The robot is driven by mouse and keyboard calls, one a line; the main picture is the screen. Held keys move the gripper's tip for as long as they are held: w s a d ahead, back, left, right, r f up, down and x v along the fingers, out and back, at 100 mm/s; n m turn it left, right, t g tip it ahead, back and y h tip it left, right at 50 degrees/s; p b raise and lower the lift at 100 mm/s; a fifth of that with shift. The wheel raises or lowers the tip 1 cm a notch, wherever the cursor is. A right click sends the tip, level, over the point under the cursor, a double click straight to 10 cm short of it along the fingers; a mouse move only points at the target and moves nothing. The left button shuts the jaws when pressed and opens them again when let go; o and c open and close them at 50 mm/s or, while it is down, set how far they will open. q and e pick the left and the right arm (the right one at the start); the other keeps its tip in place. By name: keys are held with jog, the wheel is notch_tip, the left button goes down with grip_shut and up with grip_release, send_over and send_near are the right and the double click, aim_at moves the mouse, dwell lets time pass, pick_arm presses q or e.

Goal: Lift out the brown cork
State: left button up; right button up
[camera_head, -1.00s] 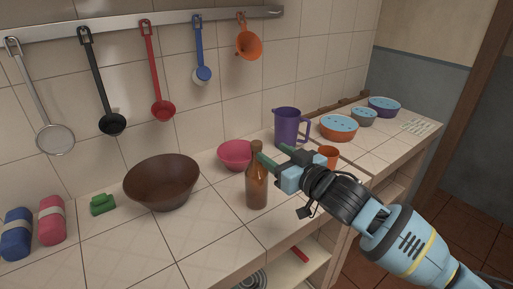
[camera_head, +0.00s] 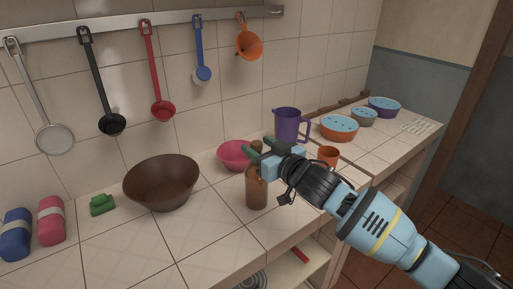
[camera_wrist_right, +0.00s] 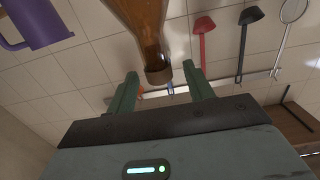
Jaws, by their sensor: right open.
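A brown glass bottle (camera_head: 256,192) stands upright on the tiled counter, and its neck and mouth also show in the right wrist view (camera_wrist_right: 148,30). The brown cork (camera_head: 257,146) sits at the bottle's top. In the right wrist view the cork (camera_wrist_right: 158,76) shows as a brown cap between the two green fingers, near their tips. My right gripper (camera_head: 248,151) is open, its fingers either side of the bottle's top. Gaps show between the cork and both fingers in the right wrist view. The gripper hides part of the neck in the head view. My left gripper is out of view.
A brown bowl (camera_head: 162,183) stands left of the bottle and a pink bowl (camera_head: 234,155) behind it. A purple jug (camera_head: 288,124) and an orange cup (camera_head: 328,156) stand to the right. Utensils hang on the wall rail (camera_head: 140,24). The counter front left of the bottle is clear.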

jog(key=shift+x, duration=0.9)
jog(key=shift+c, duration=0.4)
jog(key=shift+d, duration=0.1)
jog(key=c, duration=0.9)
